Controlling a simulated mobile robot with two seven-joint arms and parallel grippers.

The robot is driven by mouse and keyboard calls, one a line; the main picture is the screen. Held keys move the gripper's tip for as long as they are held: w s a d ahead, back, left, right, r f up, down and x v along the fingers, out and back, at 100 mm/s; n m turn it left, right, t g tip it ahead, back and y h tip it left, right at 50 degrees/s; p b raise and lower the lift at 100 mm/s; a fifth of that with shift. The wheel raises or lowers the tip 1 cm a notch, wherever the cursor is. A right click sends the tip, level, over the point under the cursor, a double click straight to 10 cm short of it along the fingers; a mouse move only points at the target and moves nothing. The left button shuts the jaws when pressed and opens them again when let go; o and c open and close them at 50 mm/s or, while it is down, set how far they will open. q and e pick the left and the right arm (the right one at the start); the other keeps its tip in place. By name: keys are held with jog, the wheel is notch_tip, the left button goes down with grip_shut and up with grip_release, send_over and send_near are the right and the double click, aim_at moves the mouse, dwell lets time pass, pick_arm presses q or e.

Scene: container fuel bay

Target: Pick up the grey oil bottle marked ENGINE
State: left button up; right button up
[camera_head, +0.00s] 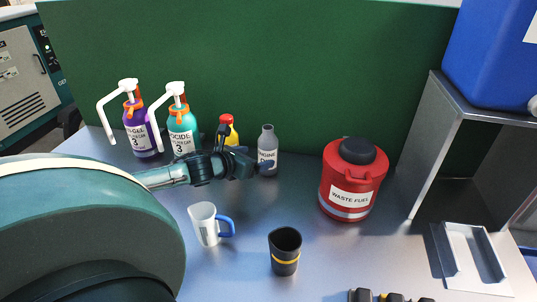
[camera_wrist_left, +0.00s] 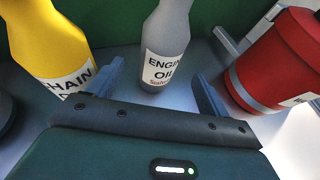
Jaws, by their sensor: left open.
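The grey oil bottle (camera_head: 267,143) stands upright on the bench before the green back panel. In the left wrist view the grey bottle (camera_wrist_left: 168,38) shows a white label reading ENGINE OIL, and its top is cut off by the frame. My left gripper (camera_head: 252,165) is just left of and close to the bottle in the head view. In the wrist view the left gripper (camera_wrist_left: 158,90) is open, its two fingers apart with the bottle's lower part ahead of the gap. I cannot tell whether they touch. My right gripper is not in view.
A yellow bottle (camera_wrist_left: 55,40) stands close beside the left finger. A red waste fuel can (camera_head: 350,180) is to the right. Pump bottles in purple (camera_head: 140,135) and teal (camera_head: 183,133) stand left. A white mug (camera_head: 206,225) and a black cup (camera_head: 285,252) are in front.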

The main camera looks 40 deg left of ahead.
aim_at(261, 154)
pick_arm(q)
jog(key=shift+x, duration=1.9)
jog(key=shift+w+f, duration=0.25)
jog(key=shift+w, duration=0.45)
jog(key=shift+c, duration=0.2)
jog(key=c, duration=1.1)
